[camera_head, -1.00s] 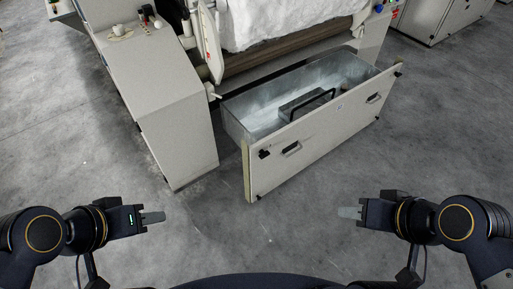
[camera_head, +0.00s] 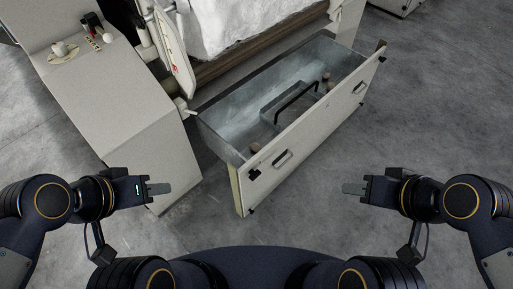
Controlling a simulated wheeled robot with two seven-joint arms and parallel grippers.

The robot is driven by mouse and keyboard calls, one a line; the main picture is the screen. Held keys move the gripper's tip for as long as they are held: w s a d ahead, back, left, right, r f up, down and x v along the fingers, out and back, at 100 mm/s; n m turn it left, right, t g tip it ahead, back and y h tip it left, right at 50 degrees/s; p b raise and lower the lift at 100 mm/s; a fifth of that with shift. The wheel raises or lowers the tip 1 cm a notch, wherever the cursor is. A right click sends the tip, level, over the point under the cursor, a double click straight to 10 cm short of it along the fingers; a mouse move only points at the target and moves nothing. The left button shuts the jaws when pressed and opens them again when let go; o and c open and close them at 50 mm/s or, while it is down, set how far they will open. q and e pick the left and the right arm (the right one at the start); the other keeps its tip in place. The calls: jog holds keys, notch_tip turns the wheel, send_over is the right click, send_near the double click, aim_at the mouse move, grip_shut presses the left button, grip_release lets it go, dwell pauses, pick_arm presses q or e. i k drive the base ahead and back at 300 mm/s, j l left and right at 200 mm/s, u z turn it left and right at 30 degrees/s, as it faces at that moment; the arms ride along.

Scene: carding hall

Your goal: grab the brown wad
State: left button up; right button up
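An open metal drawer (camera_head: 226,117) holds two small brownish lumps. One brown lump (camera_head: 255,148) is at its near left corner, close behind the front panel. The other brown lump (camera_head: 326,77) is at the far right end. Both are small, and I cannot tell which is the brown wad. My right gripper (camera_head: 353,188) is over the floor, right of and nearer than the drawer. Both are apart from the drawer, with nothing visible at their tips. Their finger gaps cannot be made out.
A metal tray with a black handle (camera_head: 297,94) sits in the drawer. The drawer's tall pale front panel (camera_head: 318,125) faces me. A pale cabinet (camera_head: 120,110) with knobs stands at left. White fibre (camera_head: 235,22) lies on the machine behind. Grey floor is clear at right.

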aim_at(255, 146)
jog(key=i+l, duration=0.9)
jog(key=u, duration=0.4)
jog(key=i+u, duration=0.1)
jog(key=u, duration=0.35)
jog(key=l+u, duration=0.1)
jog(key=u, duration=0.7)
jog(key=l+u, duration=0.1)
jog(key=u, duration=0.35)
jog(key=i+l, duration=0.05)
